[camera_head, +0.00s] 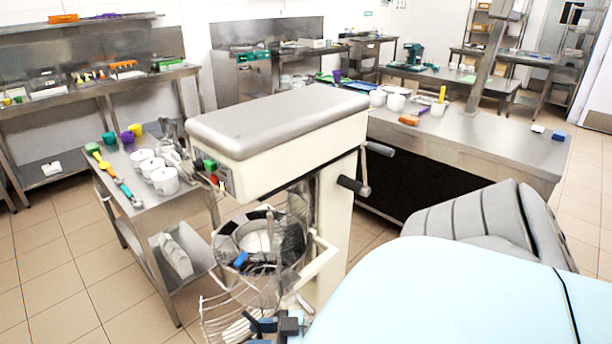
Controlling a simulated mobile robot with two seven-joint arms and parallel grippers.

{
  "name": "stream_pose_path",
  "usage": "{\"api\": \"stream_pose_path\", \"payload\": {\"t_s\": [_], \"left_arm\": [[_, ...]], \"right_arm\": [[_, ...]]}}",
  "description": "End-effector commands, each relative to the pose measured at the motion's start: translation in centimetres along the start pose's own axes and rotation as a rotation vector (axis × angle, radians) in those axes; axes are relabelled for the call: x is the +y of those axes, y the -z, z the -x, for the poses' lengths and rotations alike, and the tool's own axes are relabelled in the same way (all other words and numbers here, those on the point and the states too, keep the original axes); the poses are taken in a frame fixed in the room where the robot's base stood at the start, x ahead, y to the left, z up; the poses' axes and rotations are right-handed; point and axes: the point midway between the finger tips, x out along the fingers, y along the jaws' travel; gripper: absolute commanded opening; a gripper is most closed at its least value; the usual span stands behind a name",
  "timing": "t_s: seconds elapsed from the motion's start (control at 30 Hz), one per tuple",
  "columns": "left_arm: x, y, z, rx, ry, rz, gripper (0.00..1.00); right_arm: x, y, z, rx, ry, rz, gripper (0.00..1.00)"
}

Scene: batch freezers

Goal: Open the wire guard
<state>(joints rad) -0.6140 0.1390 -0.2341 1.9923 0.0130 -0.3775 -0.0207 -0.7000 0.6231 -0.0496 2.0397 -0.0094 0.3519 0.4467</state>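The tall cream mixer (285,120) with a grey top stands in the middle of the view. Its steel bowl (232,247) sits below the head. Curved wires of the wire guard (215,322) show in front of and below the bowl, with more wires around the bowl's right side. I cannot tell clearly how far the guard is swung. A dark part that looks like my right gripper (277,326) is at the bottom edge, close beside the wires. Its fingers are too small and overlapped to read, and I cannot tell whether it touches the guard. My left gripper is not in view.
A steel side table (135,208) with white cups and colourful utensils stands left of the mixer. A long steel counter (480,140) with white containers runs behind it to the right. More steel tables line the back. Tiled floor (60,265) is clear at the lower left.

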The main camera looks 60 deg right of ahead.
Motion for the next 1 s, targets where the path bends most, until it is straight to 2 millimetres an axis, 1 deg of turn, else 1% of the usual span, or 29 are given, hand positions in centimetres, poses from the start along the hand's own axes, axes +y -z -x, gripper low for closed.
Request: {"api": "stream_pose_path", "payload": {"t_s": [0.03,0.3,0.5,0.6,0.7,1.0], "left_arm": [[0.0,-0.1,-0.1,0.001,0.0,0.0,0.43],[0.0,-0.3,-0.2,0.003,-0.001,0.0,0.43],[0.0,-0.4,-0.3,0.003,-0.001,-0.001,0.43],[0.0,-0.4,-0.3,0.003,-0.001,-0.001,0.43],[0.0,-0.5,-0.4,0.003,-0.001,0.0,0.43],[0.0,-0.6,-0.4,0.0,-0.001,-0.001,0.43]], "right_arm": [[0.0,-0.2,1.0,-0.004,0.0,0.0,0.37],[-0.1,-0.2,6.7,-0.006,0.0,-0.002,0.37],[-0.2,-0.1,10.1,-0.004,0.001,-0.002,0.37],[-0.2,-0.1,11.2,-0.003,0.001,-0.001,0.37],[-0.2,-0.1,11.8,-0.002,0.001,-0.001,0.37],[-0.2,0.0,12.1,0.0,0.001,-0.001,0.37]]}}
